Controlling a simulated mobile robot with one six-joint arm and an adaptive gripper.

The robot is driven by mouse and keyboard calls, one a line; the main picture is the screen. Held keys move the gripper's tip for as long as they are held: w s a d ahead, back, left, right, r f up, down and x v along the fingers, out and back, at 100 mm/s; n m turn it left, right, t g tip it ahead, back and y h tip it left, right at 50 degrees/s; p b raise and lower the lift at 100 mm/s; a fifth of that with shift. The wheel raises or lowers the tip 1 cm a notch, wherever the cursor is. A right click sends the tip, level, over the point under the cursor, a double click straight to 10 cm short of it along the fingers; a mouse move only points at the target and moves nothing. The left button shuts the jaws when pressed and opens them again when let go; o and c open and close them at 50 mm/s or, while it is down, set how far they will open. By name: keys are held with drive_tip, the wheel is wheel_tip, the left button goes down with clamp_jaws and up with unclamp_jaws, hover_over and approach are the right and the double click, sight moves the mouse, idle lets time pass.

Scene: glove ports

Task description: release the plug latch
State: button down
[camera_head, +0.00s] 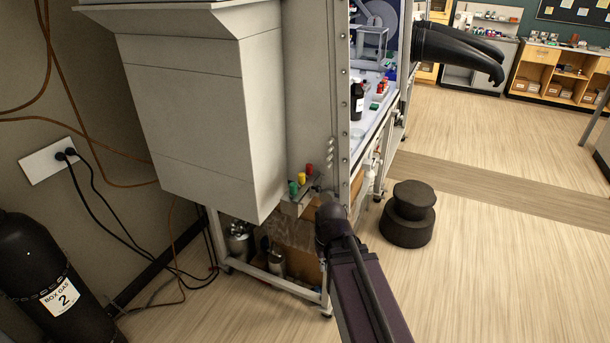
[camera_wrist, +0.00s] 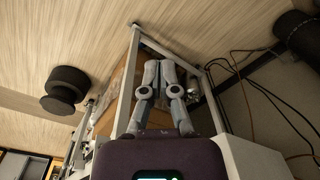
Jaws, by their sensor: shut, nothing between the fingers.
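I cannot pick out a plug latch in either view. The glove box (camera_head: 200,100) stands left of centre in the head view, a large grey cabinet with an open-looking window side at its right. My gripper (camera_wrist: 160,66) shows in the wrist view with its two grey fingers together and empty. Beyond the fingertips are the stand's frame and brown boxes. In the head view my dark arm reaches up to the lower corner of the glove box, and the fingers are hidden there.
Green, yellow and red knobs (camera_head: 301,180) sit on a small block on the box's side. A black gas cylinder (camera_head: 40,275) stands at the left near a wall outlet (camera_head: 42,163) with two plugs. A black stool (camera_head: 408,215) stands right of my arm.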

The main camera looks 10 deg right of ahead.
drive_tip(key=w+d+r+n+t+y+p, duration=0.1)
drive_tip(key=w+r+n+t+y+p, duration=0.3)
drive_tip(key=w+r+p, duration=0.6)
drive_tip(key=n+y+p, duration=0.2)
drive_tip(key=n+p, duration=0.2)
drive_tip(key=n, duration=0.2)
approach(307, 177)
wheel_tip(307, 177, up, 2)
drive_tip(key=s, duration=0.3)
drive_tip(key=shift+w+a, duration=0.25)
drive_tip(key=shift+a, duration=0.2)
drive_tip(key=shift+f, duration=0.2)
drive_tip(key=shift+b+x, duration=3.9)
drive_tip(key=shift+x, duration=0.95)
drive_tip(key=shift+w+r, duration=0.1)
drive_tip(key=shift+w, duration=0.05)
